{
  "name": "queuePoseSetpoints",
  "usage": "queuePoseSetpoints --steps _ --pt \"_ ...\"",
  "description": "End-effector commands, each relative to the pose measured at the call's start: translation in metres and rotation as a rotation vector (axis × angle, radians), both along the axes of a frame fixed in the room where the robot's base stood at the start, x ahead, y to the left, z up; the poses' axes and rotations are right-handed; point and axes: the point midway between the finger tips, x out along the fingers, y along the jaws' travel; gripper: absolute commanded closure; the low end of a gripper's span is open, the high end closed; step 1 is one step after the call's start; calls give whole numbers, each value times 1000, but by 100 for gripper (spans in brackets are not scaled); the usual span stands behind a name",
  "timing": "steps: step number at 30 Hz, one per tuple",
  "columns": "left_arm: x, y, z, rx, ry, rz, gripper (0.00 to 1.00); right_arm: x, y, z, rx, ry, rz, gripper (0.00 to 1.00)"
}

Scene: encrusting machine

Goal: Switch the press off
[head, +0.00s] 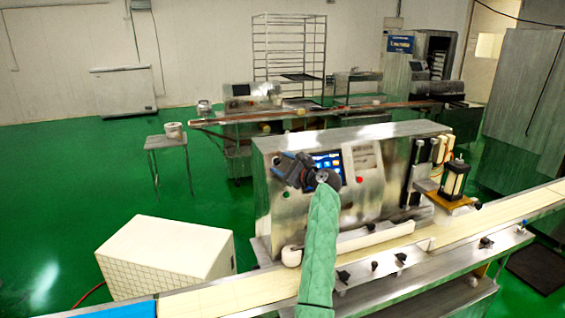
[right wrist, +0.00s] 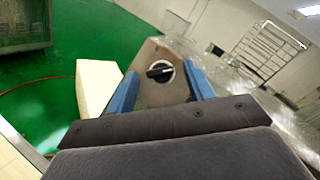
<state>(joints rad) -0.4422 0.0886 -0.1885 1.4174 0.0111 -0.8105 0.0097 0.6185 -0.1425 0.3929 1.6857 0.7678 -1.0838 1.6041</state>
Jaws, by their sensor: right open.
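The press is a steel box machine (head: 400,151) with a lit screen (head: 327,162) on its front panel, standing behind a conveyor. A black rotary knob (right wrist: 160,71) with a pale ring sits on a steel panel in the right wrist view. Its handle lies roughly across the picture. In the head view I cannot make the knob out; my gripper covers that part of the panel. My right gripper (head: 282,167) is at the left of the panel, beside the screen. Its blue fingers are open, one on each side of the knob in the right wrist view (right wrist: 161,84). I cannot tell whether they touch it. My left gripper is out of view.
A red button (head: 359,180) and a green one (head: 286,195) are on the panel. The conveyor belt (head: 395,245) runs in front of the machine. A white tiled box (head: 165,255) stands at the left. Green floor beyond it is mostly free.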

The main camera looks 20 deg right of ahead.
Motion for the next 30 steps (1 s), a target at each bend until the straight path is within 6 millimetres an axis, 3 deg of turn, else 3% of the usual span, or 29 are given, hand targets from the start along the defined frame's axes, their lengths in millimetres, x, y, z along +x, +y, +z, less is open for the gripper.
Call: queuePoseSetpoints --steps 8,15,30 --pt "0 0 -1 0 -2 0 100 1 1 0 -1 0 0 47" --pt "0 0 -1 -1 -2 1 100 1 0 0 -1 0 0 92" --pt "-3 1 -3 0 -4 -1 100 2 -2 1 -111 -2 53 92"
